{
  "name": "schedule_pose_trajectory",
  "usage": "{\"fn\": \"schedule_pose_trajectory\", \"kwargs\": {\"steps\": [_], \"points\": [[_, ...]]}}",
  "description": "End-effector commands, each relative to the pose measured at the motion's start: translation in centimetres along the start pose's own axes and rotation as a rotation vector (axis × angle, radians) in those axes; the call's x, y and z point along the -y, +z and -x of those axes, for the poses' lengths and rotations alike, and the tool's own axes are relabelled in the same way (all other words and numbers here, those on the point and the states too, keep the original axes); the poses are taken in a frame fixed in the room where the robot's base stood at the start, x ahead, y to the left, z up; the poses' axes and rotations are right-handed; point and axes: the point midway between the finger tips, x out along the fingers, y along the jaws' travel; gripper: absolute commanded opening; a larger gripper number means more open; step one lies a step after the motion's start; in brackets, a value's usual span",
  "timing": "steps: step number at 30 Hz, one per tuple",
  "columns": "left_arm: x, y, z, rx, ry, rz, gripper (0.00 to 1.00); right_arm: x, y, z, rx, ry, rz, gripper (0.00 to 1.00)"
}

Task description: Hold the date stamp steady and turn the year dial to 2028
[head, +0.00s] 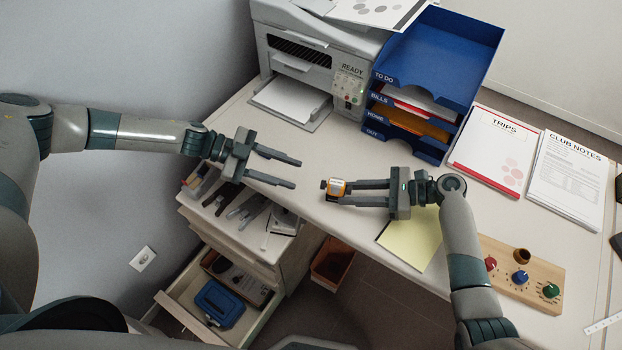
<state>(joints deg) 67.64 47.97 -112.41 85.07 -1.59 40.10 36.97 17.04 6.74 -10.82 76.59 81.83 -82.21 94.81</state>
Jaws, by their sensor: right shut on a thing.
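A small orange and black object with a pale label, seemingly the date stamp (337,185), is between the fingertips of my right gripper (343,193). My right gripper is shut on it above the desk's front edge. The object is too small for me to read the year or make out the dial. My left gripper (297,174) is open and empty, to the left of the stamp, with its fingers pointing towards it and a short gap between them.
A printer (315,65) and blue letter trays (440,60) stand at the back. A yellow sheet (412,240) and a wooden board with coloured knobs (500,258) lie near the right arm. Drawers (225,300) stand open below left. Papers (496,150) lie at right.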

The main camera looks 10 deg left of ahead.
Motion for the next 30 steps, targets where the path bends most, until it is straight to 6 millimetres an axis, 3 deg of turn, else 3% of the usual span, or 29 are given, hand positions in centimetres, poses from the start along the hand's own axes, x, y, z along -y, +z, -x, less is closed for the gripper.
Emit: {"fn": "schedule_pose_trajectory", "kwargs": {"steps": [6,12,25,26,30], "points": [[0.0,-0.1,-3.8,-0.001,0.002,0.000,0.38,0.0,0.0,0.0,0.000,0.000,0.000,0.14],[0.0,0.0,-6.0,0.000,0.001,0.000,0.38,0.0,0.0,0.0,0.000,0.000,0.000,0.14],[0.0,0.0,-6.8,0.001,-0.001,0.000,0.38,0.0,0.0,0.0,0.000,0.000,0.000,0.14],[0.0,0.0,-6.8,0.001,-0.001,0.000,0.35,0.0,0.0,0.0,0.000,0.000,0.000,0.14],[0.1,0.0,-6.8,0.001,-0.001,0.000,0.02,0.0,0.0,0.0,0.000,0.000,0.000,0.14]]}}
